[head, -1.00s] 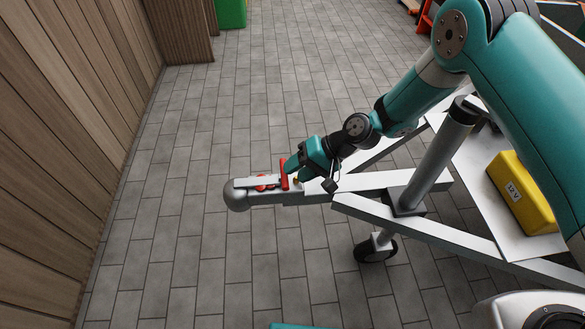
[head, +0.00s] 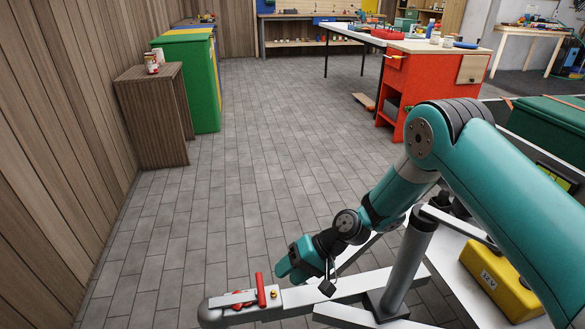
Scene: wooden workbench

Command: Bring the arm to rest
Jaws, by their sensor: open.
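My arm (head: 500,185) reaches from the right of the head view down toward a trailer's tow hitch. My gripper (head: 284,269) is teal and hangs a little above and to the right of the red upright lever (head: 261,289) on the hitch. It looks apart from the lever, with nothing seen in it. The hitch's grey rounded coupling head (head: 209,312) is at the bottom edge, partly cut off.
The pale trailer frame (head: 350,287) and its grey post (head: 408,262) stand below my arm. A yellow 12 V box (head: 497,282) sits on the trailer. A wooden cabinet (head: 153,120) and green bin (head: 200,85) line the left wall. The paved floor between is clear.

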